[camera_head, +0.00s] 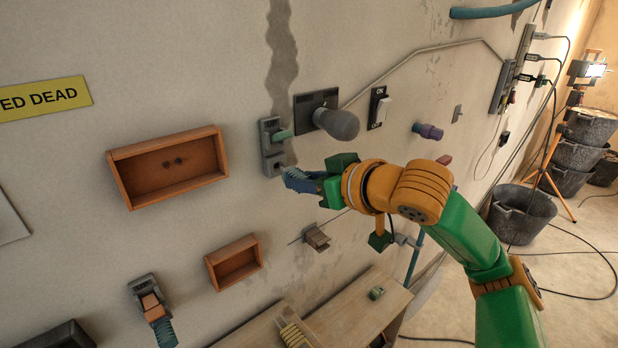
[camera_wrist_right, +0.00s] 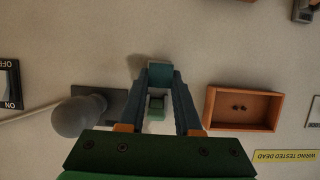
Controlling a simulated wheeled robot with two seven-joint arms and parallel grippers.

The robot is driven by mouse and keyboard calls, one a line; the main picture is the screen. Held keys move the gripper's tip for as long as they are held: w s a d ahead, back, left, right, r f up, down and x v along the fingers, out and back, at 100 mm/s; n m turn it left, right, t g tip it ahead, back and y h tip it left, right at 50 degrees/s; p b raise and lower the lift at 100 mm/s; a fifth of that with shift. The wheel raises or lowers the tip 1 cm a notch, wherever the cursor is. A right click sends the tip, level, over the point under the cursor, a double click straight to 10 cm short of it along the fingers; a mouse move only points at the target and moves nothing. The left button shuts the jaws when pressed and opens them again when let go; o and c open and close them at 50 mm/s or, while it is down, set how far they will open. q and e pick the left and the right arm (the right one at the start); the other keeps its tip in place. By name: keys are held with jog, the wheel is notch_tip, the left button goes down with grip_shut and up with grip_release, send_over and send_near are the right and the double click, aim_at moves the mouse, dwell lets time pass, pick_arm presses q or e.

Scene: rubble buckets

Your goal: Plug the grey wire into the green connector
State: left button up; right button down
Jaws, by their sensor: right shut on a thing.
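The green connector (camera_head: 272,150) is a grey block with a green lever, fixed to the wall left of the bulb. My right gripper (camera_head: 288,174), with blue ribbed fingers, is just below and right of that lever. Its fingers also show in the wrist view (camera_wrist_right: 159,80), closed around a small teal piece (camera_wrist_right: 160,73). A second green piece (camera_wrist_right: 157,105) sits between them, nearer the palm. I cannot clearly tell the grey wire; a thin grey line (camera_head: 294,241) runs by a wall clip (camera_head: 316,238). A blue ribbed piece (camera_head: 165,333) at the bottom left may be a left fingertip.
A bulb (camera_head: 336,123) and switch (camera_head: 379,107) stick out right of the connector. Wooden boxes (camera_head: 113,172) (camera_head: 210,272) hang to the left and below. Another grey connector with an orange lever (camera_head: 150,302) is lower left. A bench (camera_head: 345,318) stands below.

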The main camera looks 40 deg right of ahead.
jog(key=shift+w+r+p, duration=0.1)
jog(key=shift+w+p, duration=0.55)
jog(key=shift+w, duration=0.25)
jog(key=shift+p, duration=0.35)
dwell(0.3)
jog(key=shift+w, duration=0.2)
jog(key=c, duration=0.5)
grip_release()
